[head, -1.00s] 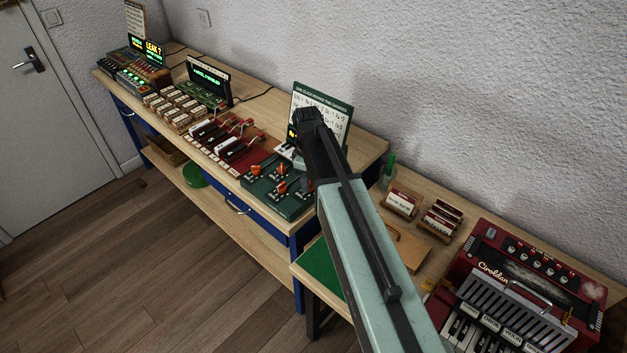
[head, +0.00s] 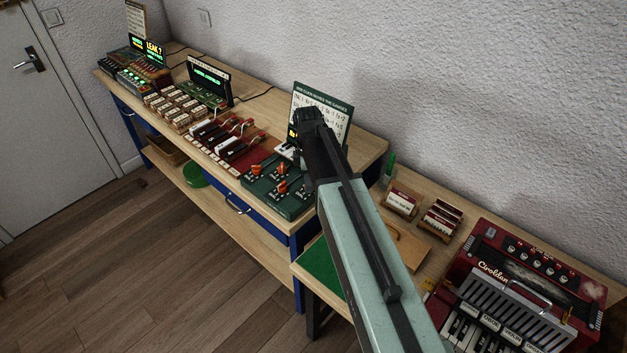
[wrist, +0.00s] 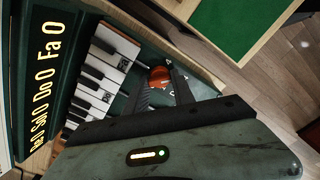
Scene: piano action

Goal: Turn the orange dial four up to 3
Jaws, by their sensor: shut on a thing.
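The orange dial (wrist: 159,75) in the wrist view sits between the two dark fingers of my gripper (wrist: 161,84), which is shut on it. The fingers hide part of the dial and most of its scale. A dark display (wrist: 50,75) beside it shows yellow note names, with a 0 after Sol, Do and Fa. In the head view, other orange dials (head: 282,187) stand on a green panel (head: 262,191). My arm covers the panel's right part and the dial I hold there.
A small keyboard (wrist: 100,70) lies between the display and the dial. A green card (head: 322,106) stands behind the panel. A red device with black and white levers (head: 228,150) is to its left. A red accordion (head: 520,290) stands at lower right.

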